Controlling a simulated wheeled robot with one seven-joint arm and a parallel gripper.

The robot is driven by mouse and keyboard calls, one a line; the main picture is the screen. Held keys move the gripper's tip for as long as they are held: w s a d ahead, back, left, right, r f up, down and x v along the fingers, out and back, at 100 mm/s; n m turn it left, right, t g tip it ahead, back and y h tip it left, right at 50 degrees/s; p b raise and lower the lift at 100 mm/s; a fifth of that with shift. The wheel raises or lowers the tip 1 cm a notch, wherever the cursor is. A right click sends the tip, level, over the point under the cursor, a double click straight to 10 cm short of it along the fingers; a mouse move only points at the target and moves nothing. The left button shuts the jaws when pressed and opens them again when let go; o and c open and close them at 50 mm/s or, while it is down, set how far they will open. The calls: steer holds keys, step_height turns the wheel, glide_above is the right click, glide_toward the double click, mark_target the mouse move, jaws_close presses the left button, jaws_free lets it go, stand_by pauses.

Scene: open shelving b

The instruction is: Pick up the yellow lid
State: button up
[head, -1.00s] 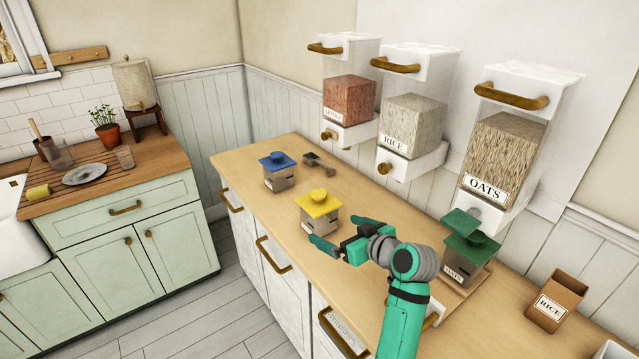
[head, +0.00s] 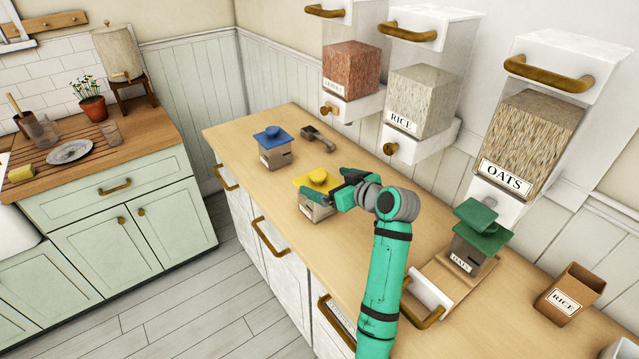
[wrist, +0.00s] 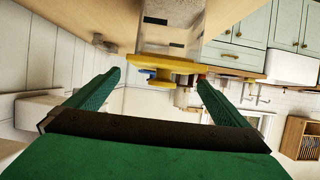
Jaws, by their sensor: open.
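The yellow lid (head: 317,180) is square with a round knob and sits on a small clear-sided canister (head: 316,207) on the wooden counter. My gripper (head: 324,184) is open at the lid's right and near side, its fingers hiding part of the lid and canister. In the wrist view the yellow lid (wrist: 165,70) lies ahead, in the gap between the two green fingers of my gripper (wrist: 158,82). The view is upside down, with the canister (wrist: 172,38) above the lid. I cannot tell whether the fingers touch the lid.
A blue-lidded canister (head: 274,147) and a metal scoop (head: 317,138) stand farther back on the counter (head: 235,128). A green-lidded oats canister (head: 473,240) stands right of my arm. Wall dispensers (head: 422,100) hang above the counter. An open rice box (head: 568,293) is at the right.

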mark_target(319, 179)
steer(key=x, duration=0.3)
steer(key=shift+a+f, duration=0.25)
steer(key=shift+a, duration=0.25)
steer(key=shift+w+a+f, duration=0.25)
steer(key=shift+w+f, duration=0.05)
steer(key=shift+w, duration=0.2)
steer(key=shift+c, duration=0.3)
steer(key=c, duration=0.9)
steer(key=shift+r, duration=0.15)
